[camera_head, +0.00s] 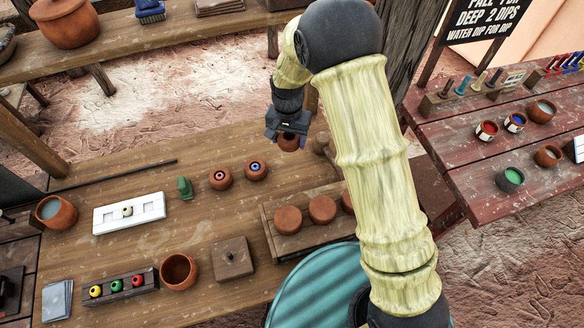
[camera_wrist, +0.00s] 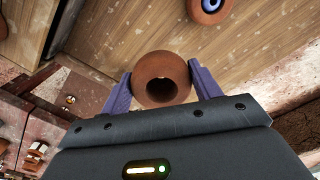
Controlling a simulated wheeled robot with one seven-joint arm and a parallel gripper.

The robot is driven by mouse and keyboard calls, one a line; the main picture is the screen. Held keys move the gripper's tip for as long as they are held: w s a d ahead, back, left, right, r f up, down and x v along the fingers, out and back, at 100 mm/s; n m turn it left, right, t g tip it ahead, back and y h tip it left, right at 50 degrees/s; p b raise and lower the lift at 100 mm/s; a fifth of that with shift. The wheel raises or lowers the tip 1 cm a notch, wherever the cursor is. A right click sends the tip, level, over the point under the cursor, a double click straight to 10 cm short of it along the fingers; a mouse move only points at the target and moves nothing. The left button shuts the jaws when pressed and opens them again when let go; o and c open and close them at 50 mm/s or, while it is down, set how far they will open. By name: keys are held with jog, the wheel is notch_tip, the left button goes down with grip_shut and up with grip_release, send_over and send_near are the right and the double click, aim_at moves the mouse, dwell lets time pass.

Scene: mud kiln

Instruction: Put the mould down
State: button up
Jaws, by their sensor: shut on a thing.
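My gripper (camera_head: 288,132) is shut on a small round terracotta mould (camera_head: 289,145), at the upper middle of the head view. In the wrist view the mould (camera_wrist: 160,62) sits between the two purple fingers, with its dark round hole facing the camera. The mould appears held above the far right part of the wooden table (camera_head: 140,205). Its underside and any gap to the wood are hard to judge.
Two round terracotta pieces with red (camera_head: 220,179) and blue (camera_head: 256,170) centres stand left of my gripper. A wooden tray (camera_head: 275,229) with brown discs lies below it. A green object (camera_head: 185,188) and white palette (camera_head: 105,219) are further left. Bare wood lies between.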

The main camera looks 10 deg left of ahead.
jog(key=shift+f, duration=0.35)
jog(key=p, duration=0.1)
send_over(289, 165)
notch_tip(289, 165, down, 6)
jog(key=shift+r, duration=0.1)
jog(key=shift+f+p, duration=0.45)
jog(key=shift+f, duration=1.6)
jog(key=shift+f, duration=0.1)
jog(key=shift+f, duration=0.1)
jog(key=o, duration=1.1)
jog(key=shift+d, duration=0.1)
